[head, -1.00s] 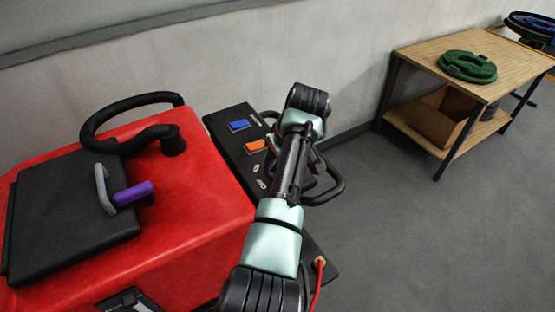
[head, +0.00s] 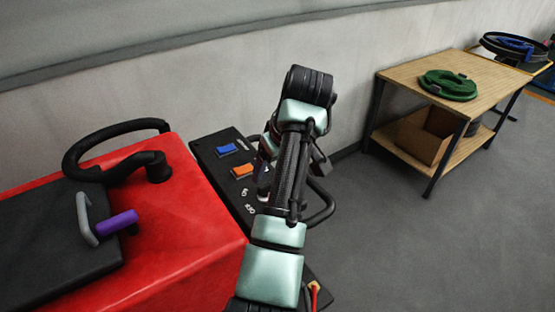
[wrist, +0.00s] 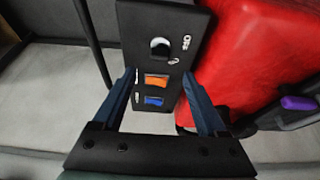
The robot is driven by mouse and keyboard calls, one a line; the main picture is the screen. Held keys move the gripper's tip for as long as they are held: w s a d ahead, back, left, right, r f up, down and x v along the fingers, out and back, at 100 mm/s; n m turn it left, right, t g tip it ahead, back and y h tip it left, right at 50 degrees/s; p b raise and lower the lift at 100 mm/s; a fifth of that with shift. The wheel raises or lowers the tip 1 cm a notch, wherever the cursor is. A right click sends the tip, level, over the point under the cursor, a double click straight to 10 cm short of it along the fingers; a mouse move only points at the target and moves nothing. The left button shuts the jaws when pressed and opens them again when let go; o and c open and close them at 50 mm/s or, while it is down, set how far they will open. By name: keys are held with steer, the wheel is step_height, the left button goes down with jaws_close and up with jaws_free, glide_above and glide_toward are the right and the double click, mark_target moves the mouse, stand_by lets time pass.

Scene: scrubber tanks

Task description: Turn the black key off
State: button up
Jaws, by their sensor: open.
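The black control panel (wrist: 135,60) is in the wrist view, beside the red machine. A round silver-and-black fitting, which looks like the black key (wrist: 160,47), sits on it near the white markings. Below it in the picture are an orange switch (wrist: 157,81) and a blue switch (wrist: 153,101). My gripper (wrist: 159,76) is open and empty, its two dark blue fingers spread either side of the panel's switches. The key appears beyond the fingertips, not between them. In the head view the panel (head: 210,158) shows, but my arm covers the key.
The red scrubber (head: 195,215) with its black handle (head: 100,130) and a purple-gripped lever (head: 117,221) is at left. A black rail (head: 325,205) curves beside the panel. A wooden table (head: 420,83) with a green coil (head: 448,85) stands at right. Floor between is clear.

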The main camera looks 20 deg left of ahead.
steer(key=shift+b+v, duration=0.35)
steer(key=shift+v, duration=2.15)
